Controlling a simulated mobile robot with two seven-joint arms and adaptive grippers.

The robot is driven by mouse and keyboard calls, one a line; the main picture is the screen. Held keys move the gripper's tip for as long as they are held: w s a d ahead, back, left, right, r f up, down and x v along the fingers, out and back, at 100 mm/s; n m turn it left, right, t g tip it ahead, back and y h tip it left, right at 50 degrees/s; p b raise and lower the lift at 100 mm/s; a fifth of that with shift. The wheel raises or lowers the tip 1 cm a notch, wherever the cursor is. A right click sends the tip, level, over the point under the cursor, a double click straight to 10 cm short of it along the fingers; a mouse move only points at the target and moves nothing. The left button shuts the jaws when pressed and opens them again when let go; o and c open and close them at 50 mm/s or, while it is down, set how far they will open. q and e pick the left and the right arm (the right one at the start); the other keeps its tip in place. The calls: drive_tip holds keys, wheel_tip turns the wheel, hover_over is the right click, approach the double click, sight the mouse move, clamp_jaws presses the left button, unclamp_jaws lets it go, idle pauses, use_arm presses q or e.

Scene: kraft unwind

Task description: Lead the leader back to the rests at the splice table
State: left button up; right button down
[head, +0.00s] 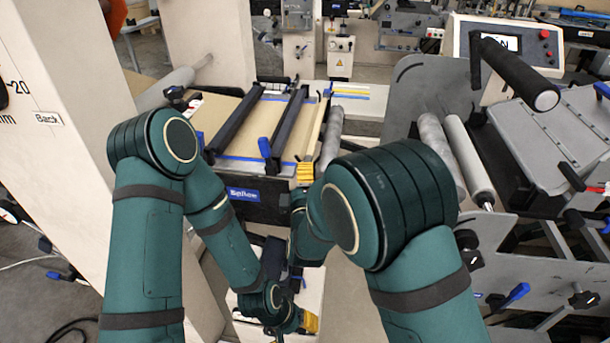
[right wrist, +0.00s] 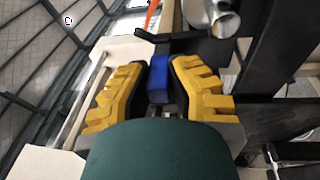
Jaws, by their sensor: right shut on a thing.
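The splice table (head: 247,212) stands in the middle of the head view. A brown kraft sheet (head: 260,131) lies on its top, with two black bars (head: 287,121) across it. My right gripper (head: 305,172) is at the table's front right corner, its yellow fingers pointing away from me. In the right wrist view its fingers (right wrist: 158,75) are shut on a blue piece (right wrist: 159,80). I cannot tell whether this piece belongs to the leader. My left gripper (head: 311,322) is low in front of the table; only a little yellow shows, and its fingers are mostly hidden.
Grey rollers (head: 441,150) and a machine side plate (head: 410,95) are at the right. A pale column (head: 62,100) closes off the left. My arms cover much of the foreground.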

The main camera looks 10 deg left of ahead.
drive_tip(key=shift+f, duration=0.1)
drive_tip(key=c, duration=1)
unclamp_jaws()
drive_tip(key=shift+o, duration=0.2)
drive_tip(key=v, duration=1.2)
drive_tip(key=w+d+f+m+g+h, duration=0.1)
drive_tip(key=d+f+m+g+h, duration=0.2)
drive_tip(key=d+f+m+g, duration=0.75)
drive_tip(key=s+d+f+m+g+y, duration=0.1)
drive_tip(key=s+d+f+m+g, duration=0.5)
drive_tip(key=s+d+f+m, duration=0.5)
drive_tip(key=s+f+m, duration=0.1)
drive_tip(key=s+f, duration=0.2)
drive_tip(key=f, duration=0.1)
drive_tip(key=shift+s+d+g+y, duration=0.15)
drive_tip(key=shift+d+g+y, duration=0.2)
drive_tip(key=shift+y, duration=0.05)
